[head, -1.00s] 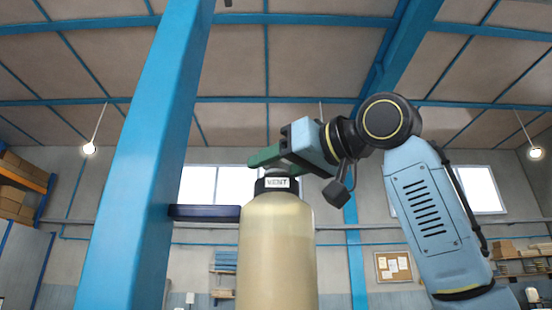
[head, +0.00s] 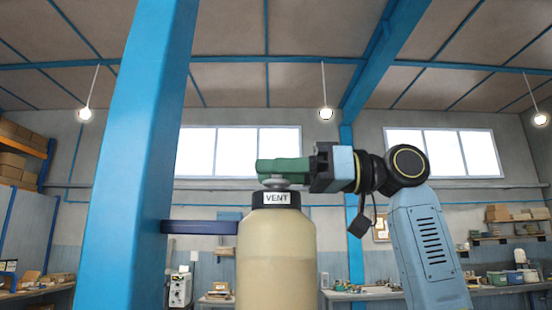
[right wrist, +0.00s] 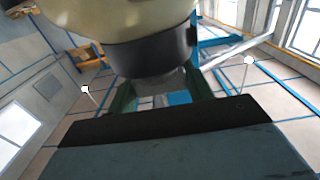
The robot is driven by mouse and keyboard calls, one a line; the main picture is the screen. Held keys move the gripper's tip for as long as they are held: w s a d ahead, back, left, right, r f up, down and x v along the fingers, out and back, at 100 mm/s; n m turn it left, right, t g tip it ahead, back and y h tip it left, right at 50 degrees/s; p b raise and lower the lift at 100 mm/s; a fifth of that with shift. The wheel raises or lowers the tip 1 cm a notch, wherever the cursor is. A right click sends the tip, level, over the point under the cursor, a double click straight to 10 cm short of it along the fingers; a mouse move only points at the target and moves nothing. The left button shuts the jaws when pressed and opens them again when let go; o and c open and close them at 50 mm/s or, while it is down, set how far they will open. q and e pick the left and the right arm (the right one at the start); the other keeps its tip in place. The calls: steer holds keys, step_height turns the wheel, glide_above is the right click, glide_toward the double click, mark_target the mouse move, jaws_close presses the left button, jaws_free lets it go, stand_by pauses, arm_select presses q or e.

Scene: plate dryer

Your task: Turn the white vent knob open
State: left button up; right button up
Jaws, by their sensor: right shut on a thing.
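A cream-coloured cylinder (head: 276,258) stands upright with a black collar (head: 258,200) on top, labelled VENT (head: 277,199). The pale knob (head: 274,183) sits just above the collar, partly hidden by my right gripper (head: 268,168). That gripper's green fingers come in from the right at the knob's height. In the right wrist view, the fingers (right wrist: 160,98) are on both sides of the greyish knob (right wrist: 160,80), shut on it, with the black collar and cylinder beyond. The knob's turn angle cannot be told. My left gripper is not in view.
A thick blue post (head: 135,170) stands close on the left. A dark blue bar (head: 200,227) runs from it to the cylinder. Workbenches (head: 362,293) and shelves are far behind.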

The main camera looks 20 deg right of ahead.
steer(key=shift+r+g, duration=0.1)
steer(key=shift+g, duration=0.2)
steer(key=o, duration=1)
steer(key=shift+s+d, duration=0.1)
steer(key=shift+d, duration=0.45)
steer(key=b+v, duration=0.2)
steer(key=v, duration=1)
steer(key=shift+s+d, duration=0.15)
